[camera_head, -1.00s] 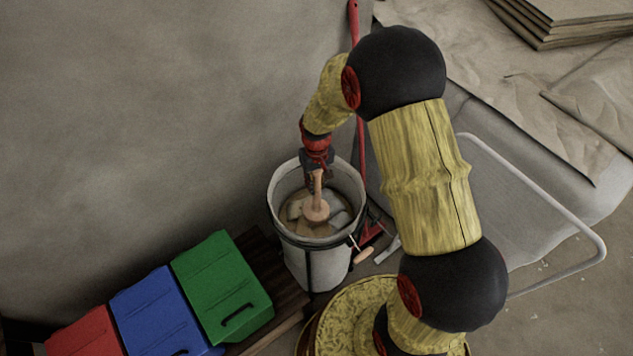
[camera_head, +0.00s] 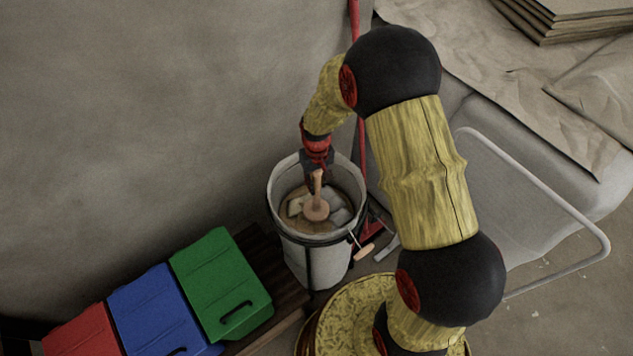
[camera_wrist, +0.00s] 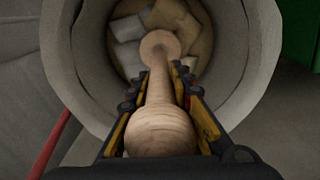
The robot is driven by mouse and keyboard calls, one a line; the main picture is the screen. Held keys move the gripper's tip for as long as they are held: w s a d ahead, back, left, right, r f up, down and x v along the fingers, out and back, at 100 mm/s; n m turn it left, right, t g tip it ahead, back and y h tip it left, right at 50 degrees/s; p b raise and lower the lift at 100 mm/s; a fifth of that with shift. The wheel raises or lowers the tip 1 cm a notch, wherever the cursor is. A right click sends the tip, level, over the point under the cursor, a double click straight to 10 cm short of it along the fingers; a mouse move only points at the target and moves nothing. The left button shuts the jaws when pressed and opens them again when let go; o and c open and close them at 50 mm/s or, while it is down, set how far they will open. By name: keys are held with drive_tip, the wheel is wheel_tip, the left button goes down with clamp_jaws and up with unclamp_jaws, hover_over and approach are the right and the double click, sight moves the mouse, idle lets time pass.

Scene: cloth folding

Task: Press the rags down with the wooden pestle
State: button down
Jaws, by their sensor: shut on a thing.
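My gripper (camera_head: 318,170) is shut on the wooden pestle (camera_head: 316,207) and holds it over the mouth of the white bucket (camera_head: 297,256). In the wrist view the pestle (camera_wrist: 160,130) runs between the fingers, its round knob near the camera and its flat head pointing into the bucket (camera_wrist: 258,60). The rags (camera_head: 338,217) are grey, pale and tan pieces lying inside the bucket; they also show around the pestle head in the wrist view (camera_wrist: 128,28). The head is at or just above the rags; I cannot tell whether it touches.
Green (camera_head: 222,285), blue (camera_head: 158,315) and red (camera_head: 82,335) boxes stand in a row left of the bucket. A red pole (camera_head: 355,20) stands behind it. A grey-white metal frame (camera_head: 560,205) is at the right, with brown paper sheets (camera_head: 490,60) beyond.

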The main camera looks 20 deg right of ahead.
sight(317, 196)
drive_tip(key=shift+f+b, duration=2.35)
drive_tip(key=shift+f, duration=1.8)
wheel_tip(317, 196, up, 31)
drive_tip(key=p, duration=2)
drive_tip(key=shift+p, duration=0.3)
drive_tip(key=shift+f, duration=0.1)
